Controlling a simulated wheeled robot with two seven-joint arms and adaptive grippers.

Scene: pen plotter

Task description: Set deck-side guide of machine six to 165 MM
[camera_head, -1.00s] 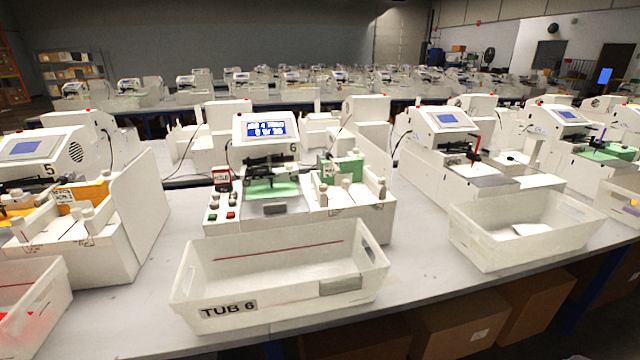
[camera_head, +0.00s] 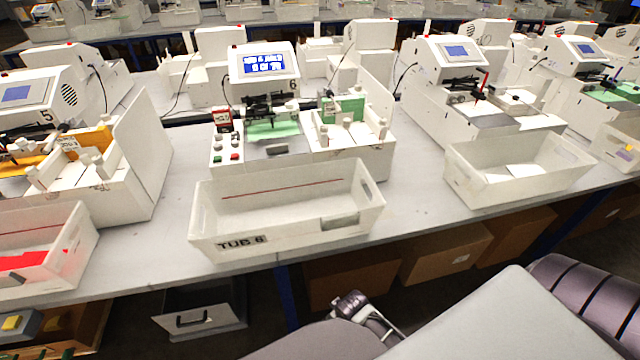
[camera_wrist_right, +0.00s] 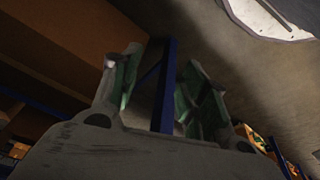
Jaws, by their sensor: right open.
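Machine six (camera_head: 265,65), labelled 6 with a lit blue screen, stands at the centre of the head view. Its front deck (camera_head: 350,137) on the right carries white posts and an upright green plate (camera_head: 343,110). I cannot tell which part is the deck-side guide, nor read its scale or the screen. A green sheet (camera_head: 272,130) lies at its middle. My right gripper (camera_wrist_right: 160,90) is open and empty in the wrist view, its green-padded fingers apart. In the head view it appears low (camera_head: 362,308), below the bench's front edge and away from the machine.
A white tub (camera_head: 287,222) marked TUB 6 stands in front of machine six. A control box with buttons (camera_head: 226,150) is at its left. Machine five (camera_head: 120,185) and another machine (camera_head: 450,70) flank it. Cardboard boxes (camera_head: 440,252) and a blue leg (camera_head: 286,300) are under the bench (camera_head: 410,205).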

